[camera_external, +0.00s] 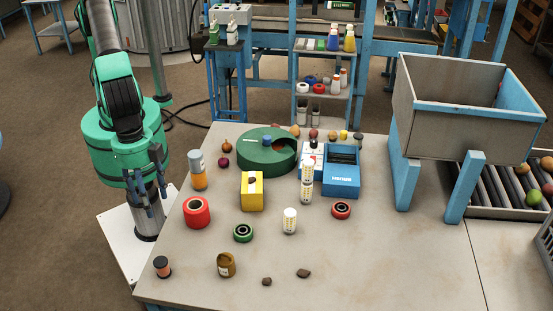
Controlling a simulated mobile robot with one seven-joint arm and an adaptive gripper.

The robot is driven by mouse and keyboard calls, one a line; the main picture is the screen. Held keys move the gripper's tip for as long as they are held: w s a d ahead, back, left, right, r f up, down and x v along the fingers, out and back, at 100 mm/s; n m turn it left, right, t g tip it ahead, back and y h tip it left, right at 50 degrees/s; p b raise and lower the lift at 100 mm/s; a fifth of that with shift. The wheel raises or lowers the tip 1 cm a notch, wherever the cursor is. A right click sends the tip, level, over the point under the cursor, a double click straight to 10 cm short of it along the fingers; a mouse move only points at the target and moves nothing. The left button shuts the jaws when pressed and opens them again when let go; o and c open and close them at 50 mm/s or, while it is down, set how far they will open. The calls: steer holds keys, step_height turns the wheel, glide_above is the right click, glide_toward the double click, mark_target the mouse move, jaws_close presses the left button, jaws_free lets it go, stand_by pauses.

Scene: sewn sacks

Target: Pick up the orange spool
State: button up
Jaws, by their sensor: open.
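A small spool with dark ends and an orange-brown middle (162,267) stands upright near the front left corner of the table; it looks like the orange spool. My gripper (156,204) is open and empty, with its fingers pointing down. It hangs beside the table's left edge, above and behind the spool in the picture, and apart from it. Nothing hides the spool.
A yellow box (252,191) and a green round case (262,158) stand further back. The front right is clear.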

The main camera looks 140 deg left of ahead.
glide_above(161, 262)
step_height(161, 262, down, 8)
steer(key=shift+s+g, duration=0.15)
steer(key=shift+g, duration=0.25)
steer(key=shift+f, duration=0.1)
steer(key=shift+f, duration=4.2)
steer(key=shift+f+b, duration=0.1)
steer(key=shift+b, duration=0.2)
steer(key=shift+f+b, duration=0.35)
steer(key=shift+f, duration=2.15)
steer(key=c, duration=1.2)
